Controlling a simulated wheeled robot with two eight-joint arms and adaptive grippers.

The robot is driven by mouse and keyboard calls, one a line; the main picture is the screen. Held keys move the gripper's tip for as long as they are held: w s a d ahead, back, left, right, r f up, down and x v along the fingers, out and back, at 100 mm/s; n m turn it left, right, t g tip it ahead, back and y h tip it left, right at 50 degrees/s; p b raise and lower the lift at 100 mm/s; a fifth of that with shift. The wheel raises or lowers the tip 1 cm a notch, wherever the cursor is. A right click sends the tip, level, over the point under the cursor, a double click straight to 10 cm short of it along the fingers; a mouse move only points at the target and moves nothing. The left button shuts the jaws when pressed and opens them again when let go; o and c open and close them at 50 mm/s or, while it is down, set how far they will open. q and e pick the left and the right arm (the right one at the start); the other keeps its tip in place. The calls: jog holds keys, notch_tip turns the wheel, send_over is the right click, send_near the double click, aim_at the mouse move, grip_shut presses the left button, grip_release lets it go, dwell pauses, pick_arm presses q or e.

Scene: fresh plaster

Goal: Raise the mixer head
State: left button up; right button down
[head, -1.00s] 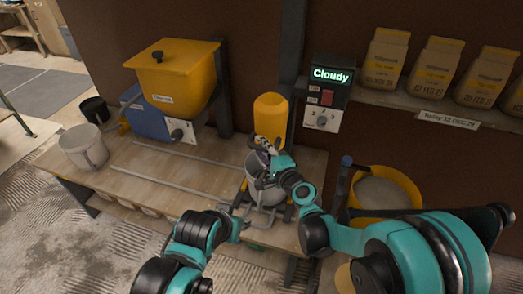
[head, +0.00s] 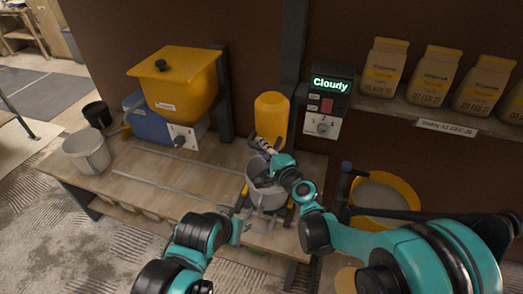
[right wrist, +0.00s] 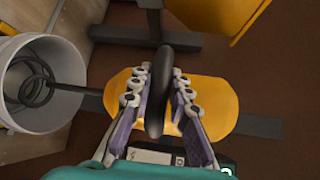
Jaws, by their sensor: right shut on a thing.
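The mixer has a rounded yellow head (head: 271,113) above a grey bucket (head: 268,194) on the workbench. My right gripper (head: 262,146) is at the front of the head, above the bucket. In the right wrist view its fingers (right wrist: 160,103) are shut on a black handle (right wrist: 161,75), with the yellow head (right wrist: 220,103) behind it. A dark coiled stirrer (right wrist: 36,88) shows at the bucket's mouth. My left gripper (head: 243,228) is low by the bench's front edge, left of the bucket; its fingers are too small to read.
A yellow hopper (head: 180,85) on a blue machine stands on the bench at left. A control box (head: 325,100) reads "Cloudy". A yellow tub (head: 400,183) is at right. Rails lie along the bench (head: 130,190).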

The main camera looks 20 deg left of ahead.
jog(key=p, duration=0.9)
send_near(262, 106)
jog(key=w+a+r, duration=0.1)
jog(key=a, duration=0.4)
jog(key=shift+w+a+r, duration=0.2)
jog(key=shift+w+r, duration=0.1)
jog(key=shift+r, duration=0.3)
jog(key=c, duration=1.7)
grip_release()
jog(key=shift+o, duration=1.4)
jog(key=shift+s, duration=0.15)
